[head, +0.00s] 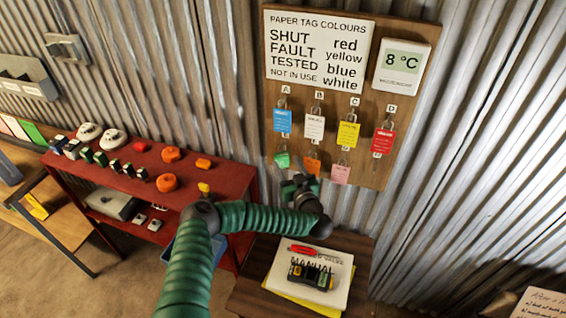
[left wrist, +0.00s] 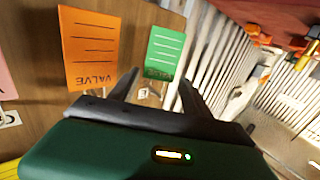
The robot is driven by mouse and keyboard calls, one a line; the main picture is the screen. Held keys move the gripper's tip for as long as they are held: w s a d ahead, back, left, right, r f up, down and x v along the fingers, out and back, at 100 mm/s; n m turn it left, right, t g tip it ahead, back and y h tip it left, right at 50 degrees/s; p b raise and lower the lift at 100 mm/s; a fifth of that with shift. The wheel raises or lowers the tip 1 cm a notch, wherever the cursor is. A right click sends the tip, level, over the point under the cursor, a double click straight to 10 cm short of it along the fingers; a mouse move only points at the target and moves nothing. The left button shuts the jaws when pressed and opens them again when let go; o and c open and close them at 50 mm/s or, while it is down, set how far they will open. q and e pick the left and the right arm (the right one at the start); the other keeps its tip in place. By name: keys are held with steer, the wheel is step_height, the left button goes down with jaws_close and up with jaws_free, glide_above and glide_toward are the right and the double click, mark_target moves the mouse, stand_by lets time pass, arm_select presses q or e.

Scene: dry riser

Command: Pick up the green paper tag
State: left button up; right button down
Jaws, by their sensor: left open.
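The green paper tag (head: 282,160) hangs in the lower row of the wooden board, at the left. In the left wrist view the green tag (left wrist: 165,48) shows faint lines and dark lettering at its lower end. My left gripper (head: 293,181) is just below the tag in the head view. In the left wrist view its two fingers (left wrist: 157,84) are apart, with the tag's lettered end near the gap between their tips. I see no grip on the tag. My right gripper is not in view.
An orange tag (left wrist: 88,45) hangs close beside the green one, and a pink tag (head: 340,174) hangs farther right. Blue, white, yellow and red tags hang above. A small table (head: 252,282) with a notebook and a red shelf (head: 225,183) stand below.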

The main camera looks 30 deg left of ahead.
mark_target(282, 156)
arm_select(q)
steer(key=x, duration=0.3)
steer(key=shift+w+a+f, duration=0.1)
steer(key=shift+a, duration=0.1)
steer(key=shift+d, duration=0.2)
steer(key=shift+c, duration=0.2)
steer(key=shift+d, duration=0.1)
steer(key=c, duration=0.5)
jaws_close()
